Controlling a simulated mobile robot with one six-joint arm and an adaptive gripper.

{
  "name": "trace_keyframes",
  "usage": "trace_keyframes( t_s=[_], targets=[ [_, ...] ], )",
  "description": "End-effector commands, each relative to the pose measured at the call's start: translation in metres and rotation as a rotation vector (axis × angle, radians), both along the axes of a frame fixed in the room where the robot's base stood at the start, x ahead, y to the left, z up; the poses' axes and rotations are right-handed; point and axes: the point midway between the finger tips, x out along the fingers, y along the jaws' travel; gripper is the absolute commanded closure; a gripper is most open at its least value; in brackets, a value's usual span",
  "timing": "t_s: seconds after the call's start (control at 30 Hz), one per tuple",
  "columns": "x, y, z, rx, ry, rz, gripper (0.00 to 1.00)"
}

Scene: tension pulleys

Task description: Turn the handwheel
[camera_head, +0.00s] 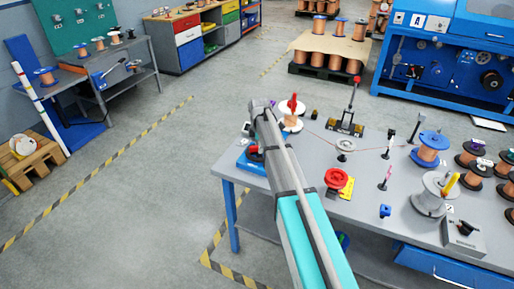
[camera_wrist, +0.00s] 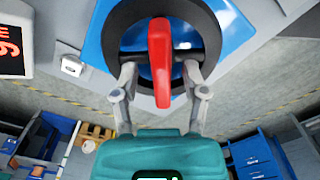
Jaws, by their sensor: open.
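A black-rimmed wheel (camera_wrist: 112,20) with a blue centre and an upright red handle (camera_wrist: 160,62) fills the upper middle of the wrist view. It sits on a blue base, which shows at the table's left end in the head view (camera_head: 243,166), partly behind my arm. My gripper (camera_wrist: 160,70) is open, with one finger on each side of the red handle and a visible gap on both sides. The fingertips are close to the black rim; I cannot tell whether they touch it. My arm hides the gripper in the head view. A separate red wheel (camera_head: 337,177) stands further right.
The grey table (camera_head: 300,197) also carries a copper spool (camera_head: 291,122), a lever stand (camera_head: 346,124), a small grey pulley (camera_head: 345,146) and several spools at the right. A blue machine (camera_head: 440,55) stands behind. Floor left of the table is clear.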

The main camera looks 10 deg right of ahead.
Motion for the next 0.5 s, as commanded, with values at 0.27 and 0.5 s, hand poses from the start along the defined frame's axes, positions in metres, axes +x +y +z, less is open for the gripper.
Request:
trace_keyframes(
  t_s=[0.27,0.5],
  targets=[
    [0.0,-0.0005,0.0001,0.0,0.0,-0.001,0.73],
    [0.0004,-0.0007,0.0001,0.0,-0.001,-0.001,1.0]
  ],
)
